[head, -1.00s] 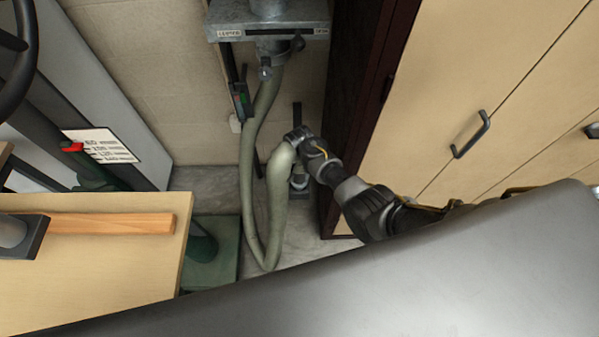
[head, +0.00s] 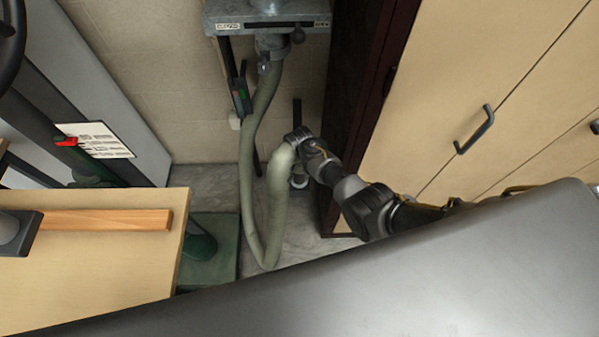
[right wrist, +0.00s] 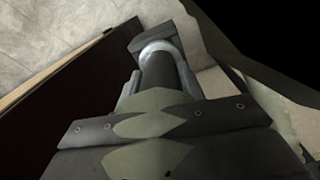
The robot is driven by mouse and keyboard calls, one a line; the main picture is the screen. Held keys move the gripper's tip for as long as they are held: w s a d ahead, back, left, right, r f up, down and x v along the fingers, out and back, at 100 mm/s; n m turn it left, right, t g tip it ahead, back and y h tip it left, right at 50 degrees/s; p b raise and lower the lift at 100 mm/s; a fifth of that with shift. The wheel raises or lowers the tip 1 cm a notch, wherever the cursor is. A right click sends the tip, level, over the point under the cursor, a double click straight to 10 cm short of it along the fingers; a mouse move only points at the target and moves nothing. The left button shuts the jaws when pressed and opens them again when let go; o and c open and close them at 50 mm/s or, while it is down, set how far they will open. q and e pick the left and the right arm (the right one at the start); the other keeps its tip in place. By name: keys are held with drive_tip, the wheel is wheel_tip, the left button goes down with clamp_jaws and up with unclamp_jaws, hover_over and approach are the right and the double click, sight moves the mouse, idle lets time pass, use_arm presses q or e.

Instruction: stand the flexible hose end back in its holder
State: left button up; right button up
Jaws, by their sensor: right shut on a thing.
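The grey-green flexible hose (head: 250,205) hangs from a metal duct box, loops down near the floor and rises to my right gripper (head: 293,142). That gripper is shut on the hose near its end, and the green hose also shows between its fingers in the right wrist view (right wrist: 155,122). A dark tubular end (right wrist: 160,72) points away from the gripper. A pale ring on a dark base, seemingly the holder (head: 299,182), is low by the wall; it also shows beyond the tube in the right wrist view (right wrist: 148,37). I cannot tell whether they touch. My left gripper is out of view.
The metal duct box (head: 268,18) is on the wall above. A dark-sided cabinet with pale doors (head: 450,85) stands close on the right. A wooden bench (head: 90,270) with a wood strip is at left, beside a green base (head: 212,262). Bare floor is narrow here.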

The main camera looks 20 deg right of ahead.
drive_tip(key=shift+f, duration=0.3)
drive_tip(key=o, duration=1)
drive_tip(key=shift+c, duration=0.2)
wheel_tip(320, 180, up, 11)
drive_tip(key=shift+f+p, duration=0.1)
drive_tip(key=shift+p, duration=0.3)
